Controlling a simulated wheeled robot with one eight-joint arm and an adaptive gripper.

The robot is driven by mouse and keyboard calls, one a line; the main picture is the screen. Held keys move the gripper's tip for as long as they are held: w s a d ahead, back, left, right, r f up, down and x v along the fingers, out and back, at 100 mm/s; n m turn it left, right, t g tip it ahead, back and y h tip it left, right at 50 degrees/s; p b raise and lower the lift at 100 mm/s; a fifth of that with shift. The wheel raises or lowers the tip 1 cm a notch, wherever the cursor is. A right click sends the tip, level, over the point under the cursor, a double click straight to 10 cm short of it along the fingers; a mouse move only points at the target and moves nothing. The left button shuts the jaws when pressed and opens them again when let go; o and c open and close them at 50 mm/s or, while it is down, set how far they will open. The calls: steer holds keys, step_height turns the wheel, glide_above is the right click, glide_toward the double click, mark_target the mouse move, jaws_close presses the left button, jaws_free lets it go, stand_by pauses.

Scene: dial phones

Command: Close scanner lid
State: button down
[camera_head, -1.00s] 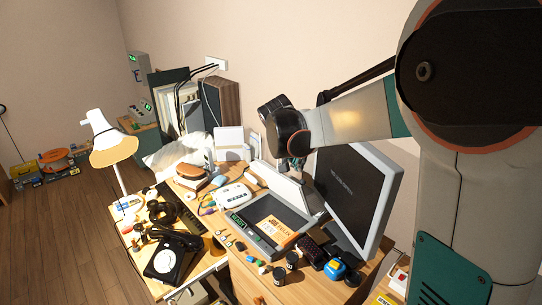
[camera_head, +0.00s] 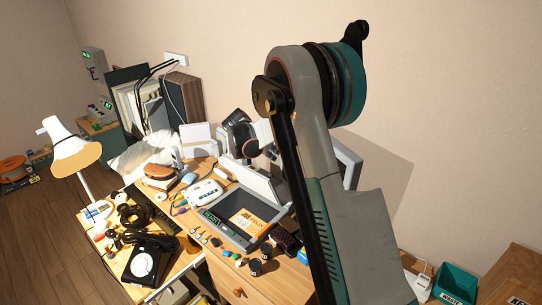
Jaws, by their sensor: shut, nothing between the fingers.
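The scanner (camera_head: 210,218) lies on the desk with a dark flat bed and a small green display at its front left. An orange and white booklet (camera_head: 249,221) lies on the bed. The scanner lid (camera_head: 255,182) is a pale panel standing raised along the bed's back edge, so the scanner is open. My gripper (camera_head: 270,153) is small and partly hidden at the far side of the lid, near its upper edge. It appears shut and empty. I cannot tell whether it touches the lid. My arm covers the lid's right end.
A monitor (camera_head: 349,165) stands behind my arm, mostly covered. A white device (camera_head: 205,193) lies left of the scanner, and dark jars (camera_head: 254,267) stand in front. A black dial phone (camera_head: 146,262), a lamp (camera_head: 75,155) and a green bin (camera_head: 455,284) are farther out.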

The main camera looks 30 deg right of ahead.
step_height(320, 180, down, 7)
steer(key=shift+w+d+b, duration=0.25)
steer(key=shift+d+b, duration=0.2)
steer(key=shift+a, duration=0.1)
